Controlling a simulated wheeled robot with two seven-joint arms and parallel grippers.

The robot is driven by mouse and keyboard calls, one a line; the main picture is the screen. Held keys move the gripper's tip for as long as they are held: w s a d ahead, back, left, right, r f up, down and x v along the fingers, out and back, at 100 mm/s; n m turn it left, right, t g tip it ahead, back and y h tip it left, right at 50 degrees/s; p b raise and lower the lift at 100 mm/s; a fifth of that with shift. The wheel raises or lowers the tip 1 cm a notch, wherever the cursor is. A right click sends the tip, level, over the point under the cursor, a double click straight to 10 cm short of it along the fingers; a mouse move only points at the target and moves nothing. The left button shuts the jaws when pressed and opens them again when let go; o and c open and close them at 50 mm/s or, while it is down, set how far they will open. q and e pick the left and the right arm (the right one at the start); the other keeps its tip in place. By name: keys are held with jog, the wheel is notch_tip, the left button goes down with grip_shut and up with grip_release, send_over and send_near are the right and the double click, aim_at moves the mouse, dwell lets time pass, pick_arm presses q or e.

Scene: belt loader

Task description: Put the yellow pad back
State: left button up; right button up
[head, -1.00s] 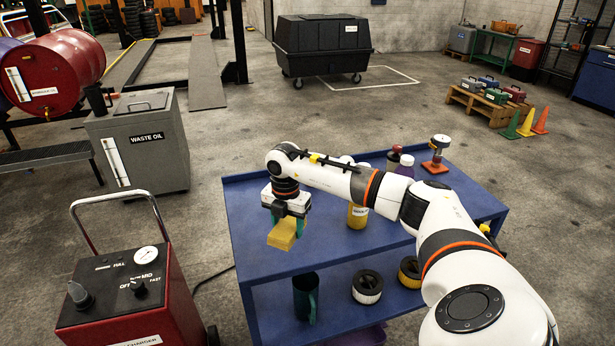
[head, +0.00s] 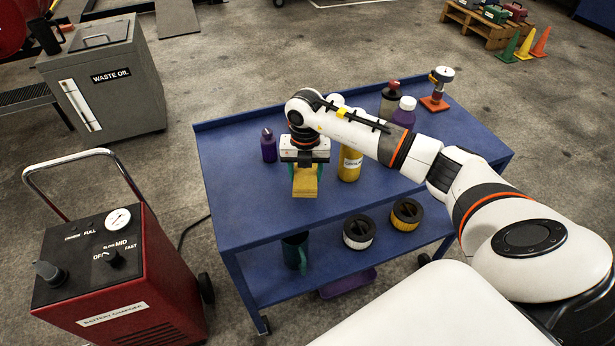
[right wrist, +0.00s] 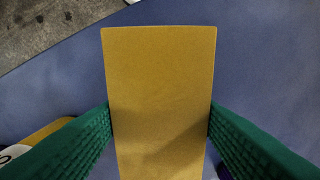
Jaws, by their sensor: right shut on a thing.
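The yellow pad (head: 305,182) is a flat-faced block in my right gripper (head: 305,170), over the left part of the blue cart's top. In the right wrist view the yellow pad (right wrist: 160,90) fills the middle, with a green finger of the right gripper (right wrist: 160,135) pressed against each side. The blue cart top (head: 245,215) lies below it; I cannot tell whether the pad touches it. My left gripper is not in view.
A purple bottle (head: 269,146) stands left of the gripper and a yellow bottle (head: 350,163) close to its right. More bottles and a gauge on an orange base (head: 436,90) stand further right. The cart's front left top is clear. A red battery charger (head: 120,270) stands left.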

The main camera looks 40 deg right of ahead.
aim_at(305, 182)
notch_tip(305, 182, down, 3)
jog(key=shift+f+p, duration=0.15)
jog(key=shift+p, duration=0.25)
jog(key=shift+f, duration=0.3)
jog(key=shift+w, duration=0.1)
jog(key=shift+f, duration=0.25)
jog(key=o, duration=0.8)
jog(key=shift+r, duration=0.1)
jog(key=shift+c, duration=0.2)
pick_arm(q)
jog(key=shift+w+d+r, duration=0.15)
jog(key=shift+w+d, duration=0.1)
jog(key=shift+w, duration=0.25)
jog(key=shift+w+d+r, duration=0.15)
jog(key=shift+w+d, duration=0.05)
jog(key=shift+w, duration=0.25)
pick_arm(e)
jog(key=shift+o, duration=1)
